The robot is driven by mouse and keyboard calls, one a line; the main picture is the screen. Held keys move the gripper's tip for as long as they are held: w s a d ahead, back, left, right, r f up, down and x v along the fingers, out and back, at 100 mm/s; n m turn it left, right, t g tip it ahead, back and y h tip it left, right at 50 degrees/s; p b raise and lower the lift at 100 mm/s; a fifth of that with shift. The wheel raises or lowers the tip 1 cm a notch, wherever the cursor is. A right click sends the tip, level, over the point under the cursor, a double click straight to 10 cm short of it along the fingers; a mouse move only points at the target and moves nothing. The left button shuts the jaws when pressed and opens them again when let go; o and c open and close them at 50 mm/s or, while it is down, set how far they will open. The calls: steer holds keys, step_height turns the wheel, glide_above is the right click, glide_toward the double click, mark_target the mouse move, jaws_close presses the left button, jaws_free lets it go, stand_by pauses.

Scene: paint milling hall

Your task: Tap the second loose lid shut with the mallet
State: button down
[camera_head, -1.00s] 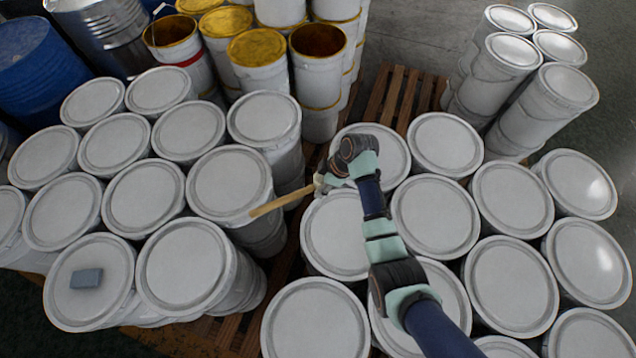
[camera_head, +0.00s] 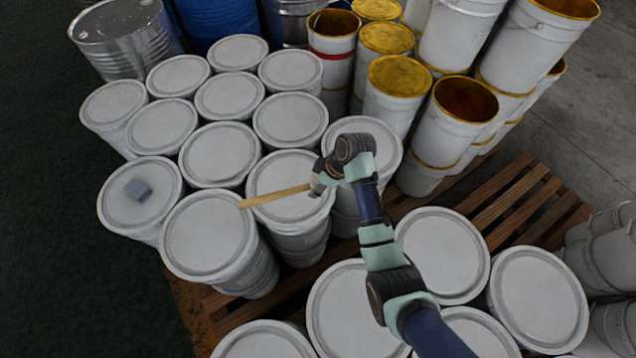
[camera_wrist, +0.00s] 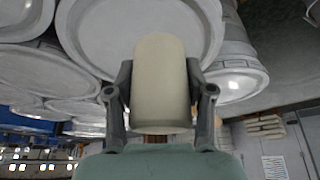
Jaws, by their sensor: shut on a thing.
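My gripper (camera_head: 320,182) is shut on the mallet, whose pale wooden handle (camera_head: 272,197) points left. In the wrist view a thick cream cylindrical part of the mallet (camera_wrist: 161,85) sits between the two fingers. The mallet appears over a white bucket lid (camera_head: 285,178) in the left group; the handle's far end overlaps the edge of the front lid (camera_head: 208,234) in the picture. The gap above the lids cannot be told. A large lid (camera_wrist: 95,25) fills the top of the wrist view. Which lid is loose cannot be told.
Open yellow-rimmed buckets (camera_head: 466,104) stand at back right. More lidded buckets (camera_head: 442,253) stand at front right. Bare pallet slats (camera_head: 510,208) show between the groups. Drums (camera_head: 128,38) stand behind; dark floor is clear at left.

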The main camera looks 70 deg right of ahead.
step_height(320, 180, down, 7)
steer(key=b, duration=0.4)
steer(key=shift+b, duration=0.3)
steer(key=shift+f, duration=0.1)
step_height(320, 180, up, 5)
steer(key=p, duration=0.5)
steer(key=shift+f, duration=0.15)
